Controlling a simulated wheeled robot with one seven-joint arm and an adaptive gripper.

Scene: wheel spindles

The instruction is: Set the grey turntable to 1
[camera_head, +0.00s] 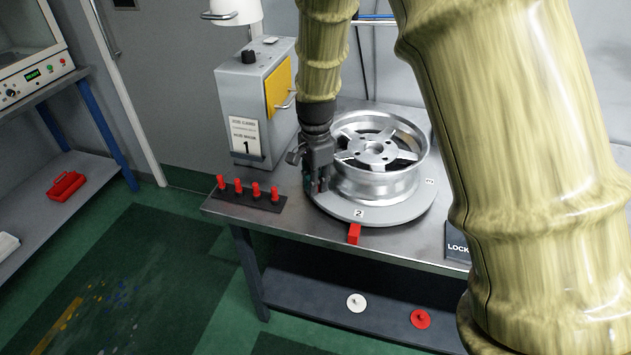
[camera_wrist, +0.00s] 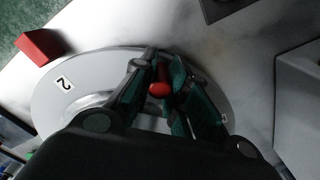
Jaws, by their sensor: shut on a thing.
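The grey turntable (camera_head: 372,214) lies on the metal bench with a silver wheel (camera_head: 378,170) on it. Its number label 2 (camera_head: 359,212) is at the front, close to the fixed red block (camera_head: 354,233) at the disc's edge. In the wrist view, the turntable (camera_wrist: 50,105), label 2 (camera_wrist: 65,84) and red block (camera_wrist: 40,46) also show. My gripper (camera_head: 322,186) is at the turntable's left edge. The wrist view shows my gripper (camera_wrist: 160,86) shut on a small red knob (camera_wrist: 160,89) at the disc's rim. Label 1 of the turntable is not readable.
A rack of several red pegs (camera_head: 250,195) stands left of the turntable. A dark LOCK block (camera_head: 458,245) is at the right. The wheel stands close beside my gripper.

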